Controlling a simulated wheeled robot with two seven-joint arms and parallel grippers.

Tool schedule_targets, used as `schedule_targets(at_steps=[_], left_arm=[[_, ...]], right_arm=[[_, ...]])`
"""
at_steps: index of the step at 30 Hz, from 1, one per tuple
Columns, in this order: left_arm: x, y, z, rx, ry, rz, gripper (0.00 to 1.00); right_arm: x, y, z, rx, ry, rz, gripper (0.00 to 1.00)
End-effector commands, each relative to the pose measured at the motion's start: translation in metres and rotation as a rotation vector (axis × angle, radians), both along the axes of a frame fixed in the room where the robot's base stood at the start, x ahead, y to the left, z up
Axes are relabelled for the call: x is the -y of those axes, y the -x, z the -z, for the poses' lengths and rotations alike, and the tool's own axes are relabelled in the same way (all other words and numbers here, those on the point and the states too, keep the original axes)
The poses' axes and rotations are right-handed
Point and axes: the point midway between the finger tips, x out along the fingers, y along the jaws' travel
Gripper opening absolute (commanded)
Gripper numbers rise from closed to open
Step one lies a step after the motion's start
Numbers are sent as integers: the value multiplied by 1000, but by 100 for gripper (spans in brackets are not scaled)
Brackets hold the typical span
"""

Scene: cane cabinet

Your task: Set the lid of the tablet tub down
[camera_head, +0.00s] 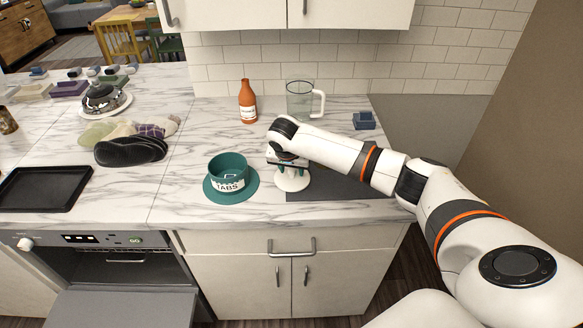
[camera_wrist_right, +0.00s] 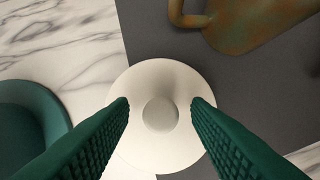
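The white round lid (camera_head: 292,181) with a knob lies flat at the left edge of a dark mat. It also shows in the right wrist view (camera_wrist_right: 160,75), with its knob (camera_wrist_right: 160,114) between my fingers. My right gripper (camera_head: 291,165) is just above the lid; in the wrist view its two green fingers (camera_wrist_right: 160,104) are spread with a gap on each side of the knob. The green tub (camera_head: 228,172) marked TABS stands open on a round green base (camera_head: 213,197), left of the lid; its edge shows in the wrist view (camera_wrist_right: 30,115). My left gripper is not in view.
A rusty brown object with a handle (camera_wrist_right: 235,22) lies beyond the lid on the dark mat (camera_head: 340,187). An orange bottle (camera_head: 247,103), a clear pitcher (camera_head: 299,101) and a small blue thing (camera_head: 364,121) stand behind. A black tray (camera_head: 45,188) is far left.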

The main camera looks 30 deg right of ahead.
Motion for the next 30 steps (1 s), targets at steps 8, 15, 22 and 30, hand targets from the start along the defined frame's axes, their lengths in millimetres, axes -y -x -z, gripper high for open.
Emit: schedule_targets(at_steps=[8, 15, 22, 30], left_arm=[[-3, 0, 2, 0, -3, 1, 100], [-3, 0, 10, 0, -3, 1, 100], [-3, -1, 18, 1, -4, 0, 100], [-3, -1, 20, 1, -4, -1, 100]], right_arm=[[-1, 1, -8, 1, 0, 0, 44], [-15, 13, -51, 5, -2, -2, 44], [-27, 25, -93, 5, 0, -2, 44], [-33, 31, -114, 0, 0, 1, 44]])
